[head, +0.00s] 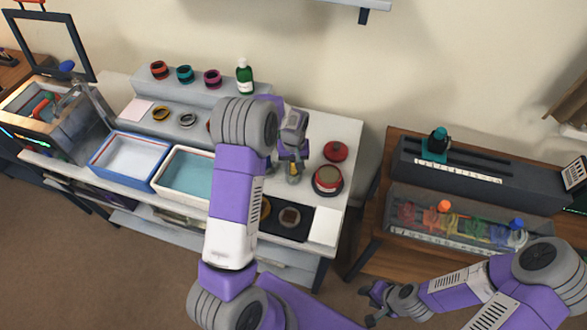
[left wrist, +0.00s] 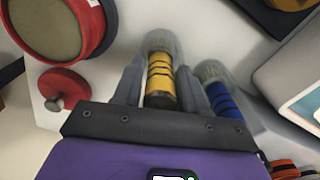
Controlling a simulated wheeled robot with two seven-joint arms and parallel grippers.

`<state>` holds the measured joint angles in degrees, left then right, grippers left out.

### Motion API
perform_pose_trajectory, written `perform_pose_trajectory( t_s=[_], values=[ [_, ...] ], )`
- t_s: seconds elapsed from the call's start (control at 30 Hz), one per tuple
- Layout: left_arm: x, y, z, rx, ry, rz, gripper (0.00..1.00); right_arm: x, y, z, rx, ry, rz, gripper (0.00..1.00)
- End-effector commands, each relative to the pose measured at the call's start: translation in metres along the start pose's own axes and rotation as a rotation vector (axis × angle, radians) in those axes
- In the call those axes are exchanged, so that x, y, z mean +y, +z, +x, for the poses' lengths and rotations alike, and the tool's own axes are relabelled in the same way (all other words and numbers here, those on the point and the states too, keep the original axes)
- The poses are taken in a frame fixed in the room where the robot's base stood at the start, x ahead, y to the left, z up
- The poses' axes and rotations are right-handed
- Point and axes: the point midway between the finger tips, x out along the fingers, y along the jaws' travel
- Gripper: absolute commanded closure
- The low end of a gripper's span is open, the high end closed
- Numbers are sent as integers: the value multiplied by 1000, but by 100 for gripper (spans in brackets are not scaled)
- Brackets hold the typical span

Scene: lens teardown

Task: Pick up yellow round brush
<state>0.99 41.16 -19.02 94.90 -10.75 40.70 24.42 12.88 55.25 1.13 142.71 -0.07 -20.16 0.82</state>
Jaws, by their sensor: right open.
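The yellow round brush (left wrist: 160,78), with black bands around it, lies between the fingers of my left gripper (left wrist: 160,82) in the left wrist view. Its far end is inside a clear, blurred cylinder. The fingers are close along both its sides; whether they press on it cannot be told. In the head view my left gripper (head: 290,160) points down over the right part of the white table, with a small yellow bit below it. A blue banded brush (left wrist: 226,103) stands just right of it in the left wrist view. My right gripper (head: 372,299) is open and empty at the lower right.
A round red-rimmed container (head: 327,180) and a red lid (head: 336,151) are right of my left gripper. A teal-lined tray (head: 185,173) and a blue-rimmed tray (head: 128,160) are to the left.

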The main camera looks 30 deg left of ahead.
Motion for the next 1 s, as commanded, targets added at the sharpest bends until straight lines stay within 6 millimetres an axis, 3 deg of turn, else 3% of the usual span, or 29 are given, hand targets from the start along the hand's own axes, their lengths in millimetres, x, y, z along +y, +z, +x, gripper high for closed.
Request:
perform_pose_trajectory(
  t_s=[0.03,0.27,0.57,1.0],
  values=[
    [0,0,0,0,0,0,67,0,0,0,0,0,0,57],
    [0,0,0,0,0,0,100,0,0,0,0,0,0,57],
    [0,-1,-7,3,1,0,100,0,0,-1,0,0,0,57],
    [1,0,-87,3,3,2,100,-4,0,-11,0,0,0,57]
  ],
)
